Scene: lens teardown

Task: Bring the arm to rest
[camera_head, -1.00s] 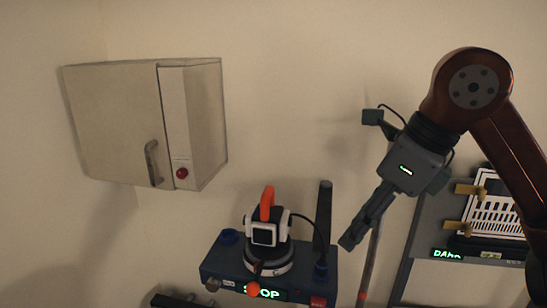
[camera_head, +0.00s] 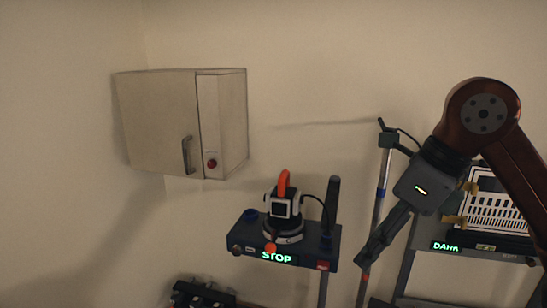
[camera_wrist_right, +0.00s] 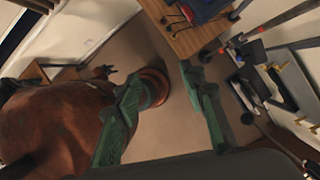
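My right arm comes in from the right in the head view. Its dark grey-green gripper (camera_head: 366,258) hangs down and to the left, seen nearly edge-on in front of the wall. My left gripper cannot be made out in the head view.
A pale cabinet (camera_head: 160,125) with a handle and red button hangs at left. A dark stand (camera_head: 250,243) marked STOP carries a white-and-orange device (camera_head: 284,210). A grey rack (camera_head: 405,270) with a white slotted basket (camera_head: 492,214) stands right, behind my arm. A wooden table (camera_wrist_right: 195,38) shows in the wrist view.

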